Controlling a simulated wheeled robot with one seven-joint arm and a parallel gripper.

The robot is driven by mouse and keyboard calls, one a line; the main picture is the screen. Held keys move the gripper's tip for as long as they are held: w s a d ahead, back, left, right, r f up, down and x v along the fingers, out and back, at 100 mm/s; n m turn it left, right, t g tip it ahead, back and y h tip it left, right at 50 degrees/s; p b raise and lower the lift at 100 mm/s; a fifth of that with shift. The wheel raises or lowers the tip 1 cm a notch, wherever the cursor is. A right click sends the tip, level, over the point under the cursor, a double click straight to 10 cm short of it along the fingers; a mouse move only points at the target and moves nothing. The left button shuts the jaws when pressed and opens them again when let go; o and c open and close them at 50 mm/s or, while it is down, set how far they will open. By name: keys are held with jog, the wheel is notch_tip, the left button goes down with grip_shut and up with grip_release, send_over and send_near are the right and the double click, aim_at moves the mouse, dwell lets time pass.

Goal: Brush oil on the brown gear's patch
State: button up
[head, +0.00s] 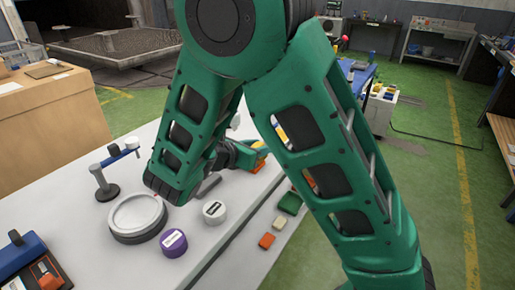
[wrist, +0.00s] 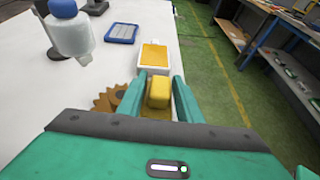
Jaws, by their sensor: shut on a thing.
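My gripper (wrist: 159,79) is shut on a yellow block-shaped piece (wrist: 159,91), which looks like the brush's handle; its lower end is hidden. A brown toothed gear (wrist: 104,101) lies on the white table just left of my fingers in the wrist view, partly covered by them. I cannot make out its patch or whether the held piece touches it. A white tray with a yellow-orange surface (wrist: 154,54) lies just beyond my fingertips. In the head view my arm hides most of the gripper, near an orange piece (head: 259,164), and I cannot pick out the gear.
A white bottle with a blue cap (wrist: 70,35) and a blue-framed panel (wrist: 121,33) stand beyond the gear. A round turntable (head: 137,217), a purple jar (head: 174,243), a white jar (head: 214,211) and a dark post (head: 104,184) occupy the table's left part. Small blocks (head: 267,240) lie along its right edge.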

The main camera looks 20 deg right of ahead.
jog(key=shift+r, duration=3.4)
